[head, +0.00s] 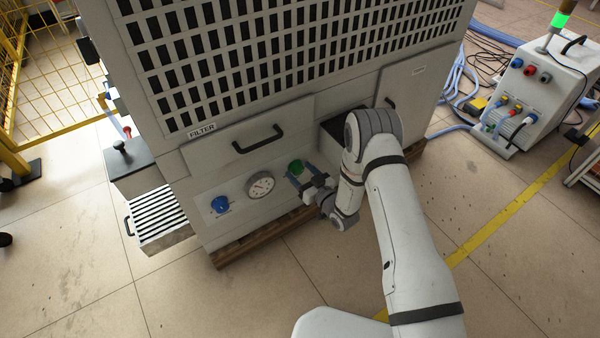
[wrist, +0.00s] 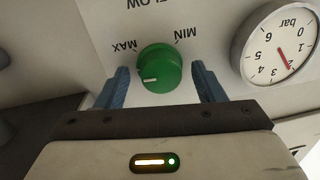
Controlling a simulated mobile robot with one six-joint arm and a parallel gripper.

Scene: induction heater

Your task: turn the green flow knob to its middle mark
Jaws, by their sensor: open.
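The green flow knob (head: 296,167) is on the lower front panel of the big grey machine, right of the gauge. In the wrist view, the green knob (wrist: 160,68) appears upside down under the word FLOW, with MAX to its upper left and MIN to its upper right. A short white line on its face lies left of centre, pointing left. My gripper (head: 304,175) is at the panel. In the wrist view my gripper (wrist: 160,74) is open, one blue finger on each side of the knob, with a visible gap on both sides.
A round pressure gauge (head: 261,186) and a blue knob (head: 220,204) sit left of the green knob. A drawer handle (head: 258,141) juts out above. A white unit (head: 540,90) with cables stands at right. The floor in front is clear.

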